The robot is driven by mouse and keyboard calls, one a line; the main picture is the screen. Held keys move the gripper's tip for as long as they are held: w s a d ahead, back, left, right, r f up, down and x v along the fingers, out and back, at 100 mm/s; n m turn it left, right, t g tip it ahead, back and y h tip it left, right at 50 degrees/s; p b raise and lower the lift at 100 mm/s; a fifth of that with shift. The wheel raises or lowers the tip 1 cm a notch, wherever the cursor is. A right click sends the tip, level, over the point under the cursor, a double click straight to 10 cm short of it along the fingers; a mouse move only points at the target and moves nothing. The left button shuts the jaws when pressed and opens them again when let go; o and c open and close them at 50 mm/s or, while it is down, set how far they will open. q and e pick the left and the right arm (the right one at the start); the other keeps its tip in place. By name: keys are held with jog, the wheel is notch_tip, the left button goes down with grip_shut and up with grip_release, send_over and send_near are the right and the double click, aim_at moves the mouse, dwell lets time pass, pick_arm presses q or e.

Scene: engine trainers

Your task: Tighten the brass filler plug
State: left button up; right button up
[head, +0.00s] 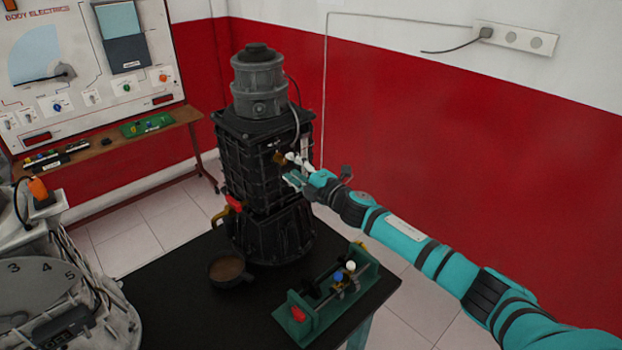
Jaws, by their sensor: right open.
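A black ribbed engine unit (245,165) with a grey cylindrical top stands upright on the black table. The brass filler plug (279,158) is a small brass-coloured spot on the right part of its front side. My right gripper (290,168) is open, with its fingers right beside the plug and pointing at it. I cannot tell whether the fingers touch the plug. The plug is small and partly crowded by the gripper. My left gripper is not in view.
A red-handled part (233,202) sticks out low on the unit's left side. A dark cup (229,269) stands on the black table (185,290), in front of the unit. A green fixture (333,300) stands at right. Grey machinery (45,290) fills the lower left.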

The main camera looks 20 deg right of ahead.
jog(key=v, duration=0.9)
jog(key=shift+r, duration=0.1)
jog(key=s+a+f+m+g+h, duration=0.3)
jog(key=s+f+m, duration=0.4)
jog(key=s, duration=0.2)
jog(key=s+a+f+m+g+h, duration=0.2)
jog(key=s+f+m+g+h, duration=0.1)
jog(key=s+f+m, duration=0.45)
jog(key=s+a+f+m+g, duration=0.1)
jog(key=s+f+m+g, duration=0.2)
jog(key=s, duration=0.8)
jog(key=s+a+f+m+g, duration=0.15)
jog(key=s+g, duration=0.25)
jog(key=s, duration=0.8)
notch_tip(320, 180, down, 30)
jog(key=g+b, duration=0.2)
jog(key=b, duration=0.4)
jog(key=s+d+f+b, duration=0.1)
jog(key=s+f+b, duration=0.2)
jog(key=s+f, duration=0.6)
jog(key=s+d+f+g+b, duration=0.1)
jog(key=s+d+f+b, duration=0.1)
jog(key=s+f, duration=0.6)
notch_tip(320, 180, down, 7)
jog(key=shift+s+d+r+b, duration=0.1)
jog(key=shift+s+d+b, duration=0.15)
jog(key=shift+s+b, duration=0.25)
